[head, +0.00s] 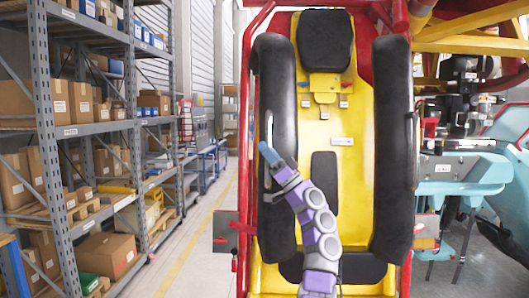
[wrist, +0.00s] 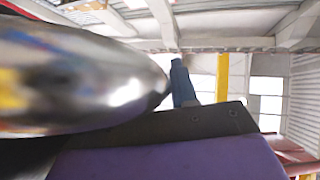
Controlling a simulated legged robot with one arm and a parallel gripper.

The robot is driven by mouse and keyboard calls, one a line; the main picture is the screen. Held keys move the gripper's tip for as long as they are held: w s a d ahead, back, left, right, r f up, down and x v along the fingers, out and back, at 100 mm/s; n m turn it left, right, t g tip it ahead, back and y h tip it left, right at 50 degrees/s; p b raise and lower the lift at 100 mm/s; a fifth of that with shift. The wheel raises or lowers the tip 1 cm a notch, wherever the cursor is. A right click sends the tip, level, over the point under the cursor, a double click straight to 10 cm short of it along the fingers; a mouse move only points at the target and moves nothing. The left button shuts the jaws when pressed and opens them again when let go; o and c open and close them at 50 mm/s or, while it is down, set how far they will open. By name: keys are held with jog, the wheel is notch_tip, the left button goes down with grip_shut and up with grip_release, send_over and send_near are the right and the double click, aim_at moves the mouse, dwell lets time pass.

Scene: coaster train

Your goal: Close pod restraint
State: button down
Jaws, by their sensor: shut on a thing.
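The pod is a yellow seat (head: 355,130) in a red frame, with a black headrest (head: 325,41). Its restraint shows as two long black padded bars, one on the left (head: 274,75) and one on the right (head: 393,150). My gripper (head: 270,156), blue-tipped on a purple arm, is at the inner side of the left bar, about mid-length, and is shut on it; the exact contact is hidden. In the wrist view a blue finger (wrist: 182,85) stands beside a large shiny rounded surface (wrist: 90,80), which I cannot identify for certain.
Tall shelves with cardboard boxes (head: 108,255) stand on the left, beyond a clear aisle floor with a yellow line (head: 190,250). Teal machinery (head: 460,172) and yellow beams (head: 470,45) crowd the right side.

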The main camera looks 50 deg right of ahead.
jog(key=c, duration=1.3)
grip_release()
jog(key=shift+s+d+r, duration=0.1)
jog(key=shift+s+d, duration=0.05)
jog(key=shift+s, duration=0.05)
jog(key=shift+o, duration=1.4)
jog(key=shift+s+d, duration=0.25)
jog(key=shift+d, duration=0.05)
jog(key=shift+o, duration=0.3)
jog(key=shift+w+d+f, duration=0.1)
jog(key=shift+w+f, duration=0.1)
jog(key=shift+w, duration=0.1)
jog(key=shift+a, duration=0.5)
jog(key=b+v, duration=0.3)
jog(key=v, duration=1.4)
jog(key=shift+d+f+b, duration=0.25)
jog(key=shift+d+b, duration=0.1)
